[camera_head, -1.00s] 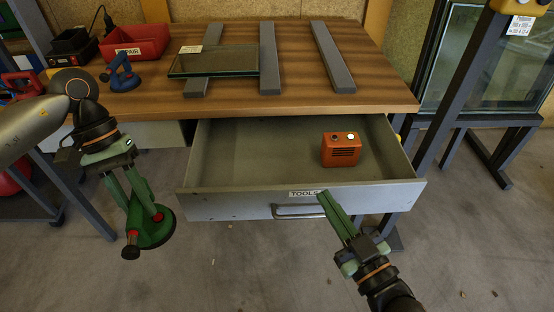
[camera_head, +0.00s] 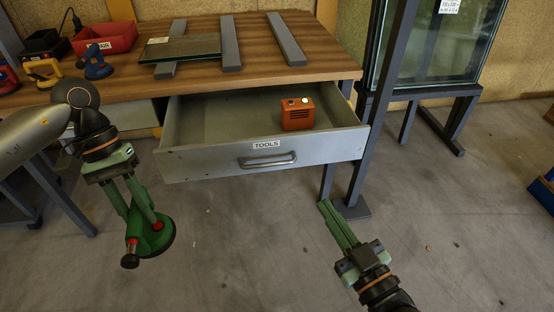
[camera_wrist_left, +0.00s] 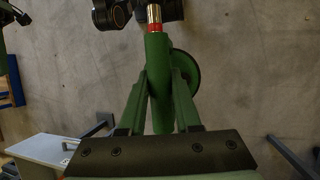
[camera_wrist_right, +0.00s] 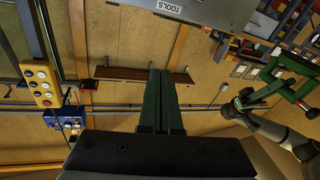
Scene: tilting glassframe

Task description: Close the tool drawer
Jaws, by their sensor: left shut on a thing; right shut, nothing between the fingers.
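The grey tool drawer (camera_head: 210,163) hangs open under the workbench, its "TOOLS" label and bar handle (camera_head: 268,160) facing me. Its labelled front also shows at the top of the right wrist view (camera_wrist_right: 213,10). An orange box (camera_head: 298,114) with a lit green top button sits inside at the right. My left gripper (camera_head: 143,218) is shut on a green suction lifter (camera_head: 155,240), left of and in front of the drawer; the lifter's handle fills the jaws in the left wrist view (camera_wrist_left: 157,75). My right gripper (camera_head: 325,206) is shut and empty, right of and in front of the drawer, apart from it.
The wooden workbench (camera_head: 120,88) carries grey bars, a glass pane (camera_head: 180,48), a red bin (camera_head: 105,38) and a blue suction lifter (camera_head: 95,65). A dark frame post (camera_head: 385,95) and glass rack (camera_head: 440,45) stand right. The floor before the drawer is clear.

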